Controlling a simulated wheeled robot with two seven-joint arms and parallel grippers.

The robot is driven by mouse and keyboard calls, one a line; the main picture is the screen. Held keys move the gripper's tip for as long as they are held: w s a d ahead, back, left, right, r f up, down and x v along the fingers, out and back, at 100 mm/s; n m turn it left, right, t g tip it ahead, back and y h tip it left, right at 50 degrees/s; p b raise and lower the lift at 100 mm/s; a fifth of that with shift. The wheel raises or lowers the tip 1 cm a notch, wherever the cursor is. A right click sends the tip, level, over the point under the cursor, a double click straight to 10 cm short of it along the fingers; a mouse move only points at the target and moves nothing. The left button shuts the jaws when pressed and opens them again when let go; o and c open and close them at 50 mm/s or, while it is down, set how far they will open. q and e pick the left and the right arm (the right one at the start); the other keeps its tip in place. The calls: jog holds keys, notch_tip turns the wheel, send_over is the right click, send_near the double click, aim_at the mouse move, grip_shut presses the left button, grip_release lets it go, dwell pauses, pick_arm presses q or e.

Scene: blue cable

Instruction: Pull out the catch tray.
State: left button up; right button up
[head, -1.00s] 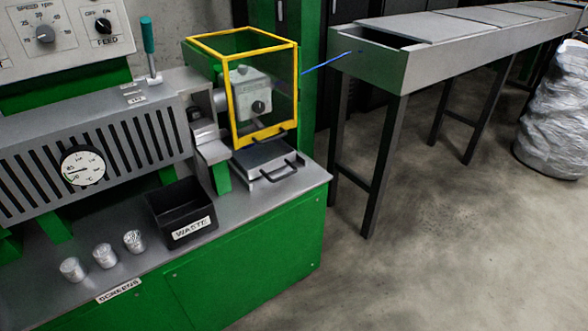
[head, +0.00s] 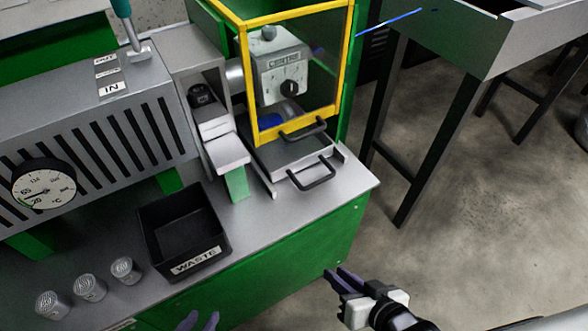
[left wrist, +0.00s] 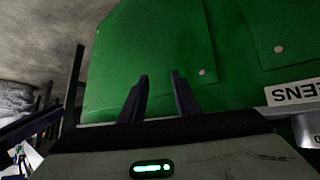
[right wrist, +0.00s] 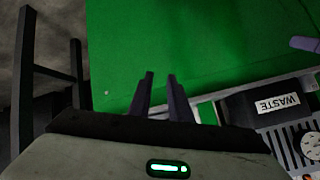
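The catch tray (head: 277,155) is a flat grey metal tray with a black bar handle (head: 312,178) at its front. It sits on the bench top below the yellow-framed guard, and its rear part is hidden under the guard. My right gripper (head: 338,272) is in front of the bench, below and apart from the tray handle, with its fingers apart and empty. My left gripper (head: 199,317) shows only its fingertips at the bottom edge, left of the right one, fingers apart and empty. The wrist views show green bench panels beyond the fingers (left wrist: 159,76) (right wrist: 160,75), not the tray.
The clear yellow-framed guard (head: 345,60) has its own black handle (head: 302,130) just above the tray. A black WASTE bin (head: 187,232) and several metal cups (head: 90,287) stand left on the bench. A grey trough on legs (head: 490,45) stands right. Floor in front is clear.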

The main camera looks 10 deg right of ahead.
jog(key=w+r+m+t+y+b, duration=0.1)
jog(key=w+r+m+t+b, duration=0.2)
jog(key=w+m, duration=0.4)
jog(key=m+t+b, duration=0.2)
jog(key=m, duration=0.4)
send_near(316, 185)
jog(key=w, duration=0.1)
jog(key=shift+y, duration=0.4)
jog(key=x, duration=0.9)
jog(key=shift+w+f+b, duration=0.3)
jog(key=shift+b, duration=0.05)
grip_shut()
